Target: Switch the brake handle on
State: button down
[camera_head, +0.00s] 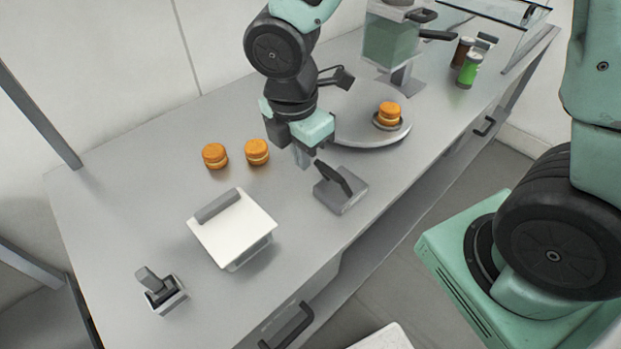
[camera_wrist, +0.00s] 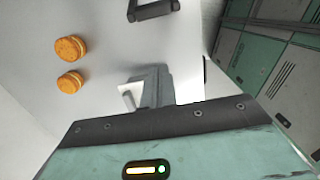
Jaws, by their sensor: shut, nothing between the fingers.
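Two lever units stand on the grey counter. One, a grey block with a dark tilted lever (camera_head: 340,189), is at the counter's front edge just right of and below my gripper. The other, a small grey box with a grey tilted lever (camera_head: 161,291), is at the front left. I cannot tell for certain which one is the brake handle. My gripper (camera_head: 302,158) is shut and empty, pointing down above the counter close to the dark lever. I cannot tell whether it touches it. In the wrist view, grey parts at the middle are partly hidden by my gripper's body.
Two orange filled rounds (camera_head: 215,156) lie left of my gripper. Another (camera_head: 389,111) sits on a round grey turntable (camera_head: 352,130). A white-topped box with a grey handle (camera_head: 233,232) stands between the levers. A dispenser (camera_head: 391,42) and bottles (camera_head: 468,71) are behind right.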

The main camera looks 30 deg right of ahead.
aim_at(334, 179)
jog(key=shift+f, duration=0.1)
notch_tip(334, 179, down, 10)
jog(key=d, duration=0.1)
jog(key=shift+w+d+r+p, duration=0.25)
jog(key=shift+d+r+p, duration=0.05)
jog(key=shift+d, duration=0.25)
jog(key=shift+w+d+r+p, duration=0.2)
jog(key=shift+d+r+p, duration=0.15)
jog(key=shift+d, duration=0.25)
jog(key=shift+w+d+r+p, duration=0.25)
jog(key=shift+d+r, duration=0.05)
jog(key=shift+d, duration=0.25)
jog(key=shift+r+p, duration=0.2)
jog(key=shift+p, duration=0.1)
